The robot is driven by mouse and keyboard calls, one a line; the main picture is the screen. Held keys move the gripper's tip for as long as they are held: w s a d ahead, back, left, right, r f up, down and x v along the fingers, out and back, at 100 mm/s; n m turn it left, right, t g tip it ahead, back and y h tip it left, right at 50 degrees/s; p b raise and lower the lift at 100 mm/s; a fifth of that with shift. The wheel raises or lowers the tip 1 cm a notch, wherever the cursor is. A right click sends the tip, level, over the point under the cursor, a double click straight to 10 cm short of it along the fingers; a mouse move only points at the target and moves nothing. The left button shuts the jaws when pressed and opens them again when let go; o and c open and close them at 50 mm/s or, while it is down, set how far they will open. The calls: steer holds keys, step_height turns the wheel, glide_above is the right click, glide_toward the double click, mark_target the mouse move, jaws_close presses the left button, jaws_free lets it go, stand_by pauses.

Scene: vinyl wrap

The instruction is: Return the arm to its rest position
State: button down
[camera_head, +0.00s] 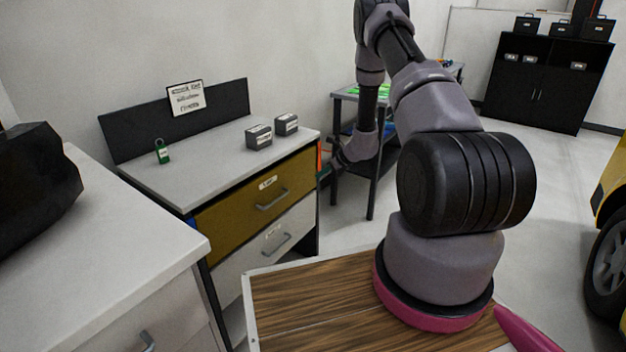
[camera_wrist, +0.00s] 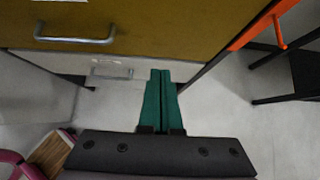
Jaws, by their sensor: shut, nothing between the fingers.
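My arm rises from its round base on the wooden deck, bends at a high elbow and hangs down in front of the cabinet's right end. In the wrist view my gripper (camera_wrist: 160,73) has its two green fingers together with nothing between them. It is in front of the drawer cabinet, near its right edge. In the head view the fingers are small and hard to make out. The yellow drawer (camera_head: 258,196) and the white drawer (camera_head: 270,242) below it look shut; the yellow drawer's handle (camera_wrist: 75,37) shows in the wrist view.
A dark side table (camera_head: 371,188) stands behind my forearm. A black cabinet (camera_head: 540,85) is at the back right, a yellow vehicle (camera_head: 612,195) at the right edge.

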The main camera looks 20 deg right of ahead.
steer(key=s+a+r+n+y, duration=0.1)
steer(key=s+a+r+n, duration=0.25)
steer(key=r, duration=0.85)
steer(key=s+a+r+n+g, duration=0.1)
steer(key=s+a+r+n, duration=0.3)
steer(key=r, duration=0.7)
steer(key=s+a+r+n+y, duration=0.15)
steer(key=s+r+n, duration=0.3)
steer(key=r, duration=0.75)
steer(key=s+a+r+n+h, duration=0.2)
steer(key=s+r+n, duration=0.4)
steer(key=s+r, duration=0.45)
steer(key=s+d+r+n+h, duration=0.1)
steer(key=s+d+n+h, duration=0.1)
steer(key=s, duration=0.6)
steer(key=s+d+r+n+t+h, duration=0.1)
steer(key=s+n, duration=0.3)
steer(key=s, duration=0.5)
steer(key=shift+d+r+h, duration=0.45)
steer(key=shift+r+h, duration=0.1)
steer(key=shift+r, duration=0.05)
